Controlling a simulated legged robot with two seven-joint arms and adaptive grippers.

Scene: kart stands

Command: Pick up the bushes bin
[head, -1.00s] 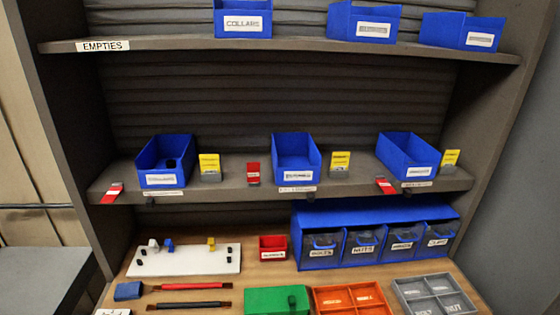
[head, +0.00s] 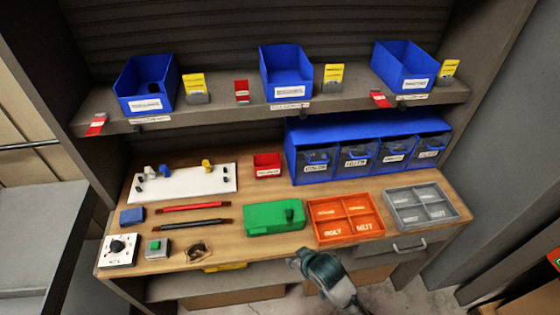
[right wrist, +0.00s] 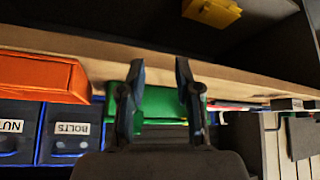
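Three open blue bins stand on the middle shelf in the head view: a left bin (head: 147,86), a middle bin (head: 287,74) and a right bin (head: 404,66). Each has a white front label, too blurred for me to tell which one reads bushes. My right gripper (head: 302,260) is low in front of the workbench's front edge, well below and apart from these bins. In the right wrist view my right gripper (right wrist: 160,72) has its two fingers spread with nothing between them. My left gripper is not in view.
A blue rack of labelled drawers (head: 370,128) stands at the back of the bench. A green box (head: 274,218), an orange tray (head: 345,219) and a grey tray (head: 420,206) lie along the front. Yellow and red cards stand between the shelf bins.

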